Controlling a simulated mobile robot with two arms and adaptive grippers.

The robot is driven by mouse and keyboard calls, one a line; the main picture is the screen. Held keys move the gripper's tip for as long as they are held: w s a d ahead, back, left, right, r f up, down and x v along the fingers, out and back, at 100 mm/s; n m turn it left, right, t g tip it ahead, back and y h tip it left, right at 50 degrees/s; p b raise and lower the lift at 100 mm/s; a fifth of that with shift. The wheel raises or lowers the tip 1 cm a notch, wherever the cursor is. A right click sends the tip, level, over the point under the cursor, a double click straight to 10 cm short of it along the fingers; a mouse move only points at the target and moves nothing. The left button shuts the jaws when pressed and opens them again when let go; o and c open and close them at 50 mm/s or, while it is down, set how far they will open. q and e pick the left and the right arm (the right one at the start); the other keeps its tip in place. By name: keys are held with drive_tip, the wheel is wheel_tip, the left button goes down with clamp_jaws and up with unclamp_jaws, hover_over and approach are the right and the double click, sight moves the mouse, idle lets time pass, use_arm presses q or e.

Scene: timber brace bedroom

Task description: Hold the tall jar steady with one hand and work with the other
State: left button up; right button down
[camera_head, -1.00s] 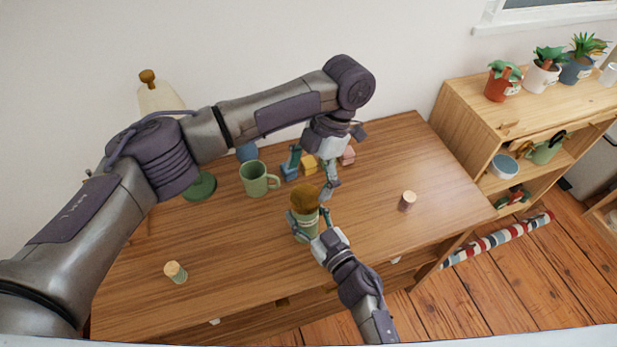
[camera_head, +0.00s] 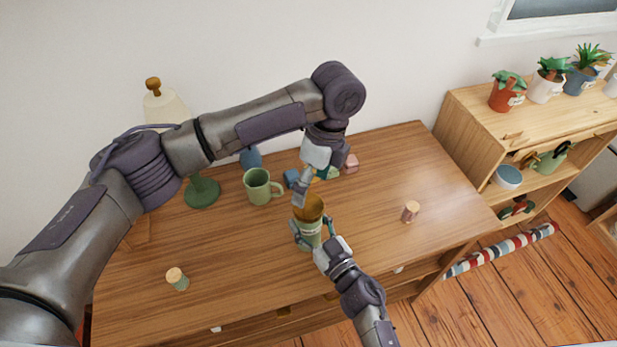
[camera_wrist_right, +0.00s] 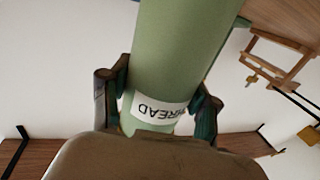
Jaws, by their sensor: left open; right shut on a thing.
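The tall jar (camera_head: 311,236) is a green cylinder with a brown top and a pale label. It stands at the middle of the wooden table in the head view. In the right wrist view the jar (camera_wrist_right: 180,55) runs between the two fingers, and its label reads "HREAD", upside down. My right gripper (camera_head: 313,238) is shut around the jar from the near side. My left gripper (camera_head: 301,195) is open, close above the jar's brown top and covering part of it. I cannot tell whether its fingers touch the top.
A green mug (camera_head: 257,188) stands behind the jar to the left. A blue block (camera_head: 291,178) and a pink block (camera_head: 351,162) lie behind. Small cork-topped pieces stand at left (camera_head: 177,279) and right (camera_head: 410,212). A shelf (camera_head: 470,118) with potted plants stands right. The table's front right is clear.

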sight(308, 205)
use_arm(q)
drive_tip(key=n, duration=0.5)
drive_tip(key=shift+r, duration=0.15)
drive_tip(key=n, duration=0.4)
drive_tip(key=shift+r+n+t+h, duration=0.15)
drive_tip(key=shift+n+t+h, duration=0.15)
drive_tip(key=shift+n, duration=0.1)
drive_tip(key=n, duration=0.7)
drive_tip(key=shift+s+a+r+h, duration=0.1)
drive_tip(key=shift+a+r+h, duration=0.1)
drive_tip(key=shift+h, duration=0.1)
drive_tip(key=n, duration=0.7)
drive_tip(key=shift+r+t, duration=0.25)
drive_tip(key=shift+t, duration=0.05)
drive_tip(key=n, duration=0.4)
drive_tip(key=shift+s+r+h, duration=0.1)
drive_tip(key=shift+r+h, duration=0.1)
drive_tip(key=shift+h, duration=0.2)
drive_tip(key=n, duration=0.4)
drive_tip(key=shift+r+n+t, duration=0.15)
drive_tip(key=shift+n+t, duration=0.15)
drive_tip(key=shift+f, duration=4)
